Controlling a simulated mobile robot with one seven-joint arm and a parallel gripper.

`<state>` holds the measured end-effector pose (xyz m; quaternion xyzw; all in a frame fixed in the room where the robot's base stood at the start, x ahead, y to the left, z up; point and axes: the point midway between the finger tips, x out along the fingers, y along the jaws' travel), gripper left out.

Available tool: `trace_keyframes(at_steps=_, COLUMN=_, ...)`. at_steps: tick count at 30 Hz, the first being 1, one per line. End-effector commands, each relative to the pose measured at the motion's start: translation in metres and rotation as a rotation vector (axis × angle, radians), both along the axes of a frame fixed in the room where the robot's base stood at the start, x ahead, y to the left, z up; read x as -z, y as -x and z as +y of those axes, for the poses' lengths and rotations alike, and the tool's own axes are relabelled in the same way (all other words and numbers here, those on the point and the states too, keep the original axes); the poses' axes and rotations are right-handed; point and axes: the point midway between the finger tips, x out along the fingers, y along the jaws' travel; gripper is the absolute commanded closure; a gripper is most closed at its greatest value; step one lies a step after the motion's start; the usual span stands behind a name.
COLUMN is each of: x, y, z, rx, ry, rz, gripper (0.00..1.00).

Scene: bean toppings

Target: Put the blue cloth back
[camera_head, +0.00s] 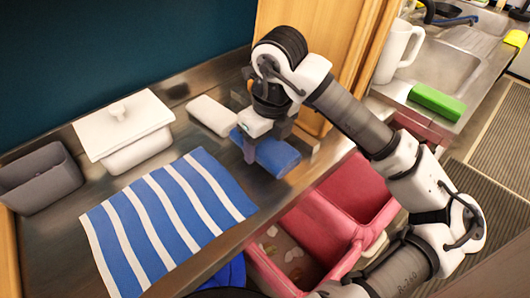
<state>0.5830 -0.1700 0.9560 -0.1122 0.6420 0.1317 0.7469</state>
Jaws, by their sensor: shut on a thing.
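A folded blue cloth (278,157) lies at the right part of the steel counter, below my gripper. My gripper (262,150) points down at the cloth and is shut on it, with one finger in front of its left end. The other finger and the grasped part are mostly hidden. The cloth is at or close to the counter surface; I cannot tell whether it is lifted.
A white folded cloth (212,115) lies left of my gripper. A blue-striped mat (168,220), a white lidded container (125,130) and a grey bin (40,180) are on the counter (85,190). Pink bins (345,215) stand below its right edge. A wooden panel (325,35) rises behind.

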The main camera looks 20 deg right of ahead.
Motion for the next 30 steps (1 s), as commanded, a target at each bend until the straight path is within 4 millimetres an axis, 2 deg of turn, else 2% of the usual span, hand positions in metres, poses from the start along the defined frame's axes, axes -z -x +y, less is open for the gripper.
trace_keyframes(at_steps=10, x=0.039, y=0.0, z=0.0, rx=-0.001, ry=-0.001, rz=-0.001, gripper=0.66)
trace_keyframes(at_steps=24, x=0.046, y=0.0, z=0.0, rx=-0.001, ry=0.002, rz=-0.002, gripper=0.66)
trace_keyframes(at_steps=25, x=0.045, y=0.0, z=0.0, rx=-0.001, ry=0.002, rz=-0.002, gripper=0.34)
trace_keyframes(at_steps=30, x=0.045, y=0.0, z=0.0, rx=-0.001, ry=0.001, rz=-0.001, gripper=0.15)
